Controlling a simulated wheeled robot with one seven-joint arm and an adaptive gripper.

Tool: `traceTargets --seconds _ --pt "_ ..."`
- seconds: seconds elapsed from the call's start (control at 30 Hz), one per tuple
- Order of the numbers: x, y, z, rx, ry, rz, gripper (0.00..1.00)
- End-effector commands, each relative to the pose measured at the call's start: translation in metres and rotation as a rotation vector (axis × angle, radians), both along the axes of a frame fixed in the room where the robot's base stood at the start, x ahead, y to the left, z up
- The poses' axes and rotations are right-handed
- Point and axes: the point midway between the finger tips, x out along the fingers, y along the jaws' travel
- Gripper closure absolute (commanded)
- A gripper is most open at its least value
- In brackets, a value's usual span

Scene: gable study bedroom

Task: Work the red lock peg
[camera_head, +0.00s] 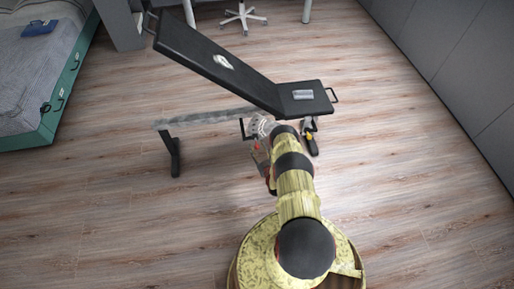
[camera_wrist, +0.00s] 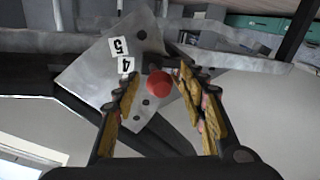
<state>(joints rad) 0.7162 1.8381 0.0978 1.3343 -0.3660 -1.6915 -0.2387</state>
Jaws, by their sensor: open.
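The red lock peg (camera_wrist: 159,83) shows its round head in the wrist view, against a grey metal plate (camera_wrist: 85,78) with several dark holes and labels 4 and 5. My gripper (camera_wrist: 160,77) is open, with a yellow-padded finger on each side of the peg head. I cannot tell whether either finger touches it. In the head view the plate (camera_head: 261,127) sits under the black adjustable bench (camera_head: 215,66), whose long pad is tilted up to the left. My arm hides part of that area, and the gripper's fingers are hard to make out there.
A pale object (camera_head: 224,61) lies on the tilted pad and a grey one (camera_head: 303,94) on the short pad. A bed (camera_head: 40,75) stands at the left and grey cabinets (camera_head: 455,60) at the right. The wooden floor (camera_head: 120,215) around my base is clear.

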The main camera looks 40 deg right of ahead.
Motion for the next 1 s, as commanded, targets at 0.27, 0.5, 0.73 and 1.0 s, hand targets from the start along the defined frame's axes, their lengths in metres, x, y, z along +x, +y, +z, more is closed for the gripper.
traceTargets --seconds 0.27,0.5,0.73,1.0 --pt "-0.037 0.013 -0.001 0.003 0.003 -0.003 0.58" --pt "-0.082 0.029 -0.001 0.001 0.001 -0.002 0.58" --pt "-0.107 0.039 -0.001 0.001 0.002 -0.001 0.58" --pt "-0.112 0.042 -0.001 0.001 0.001 0.001 0.58"
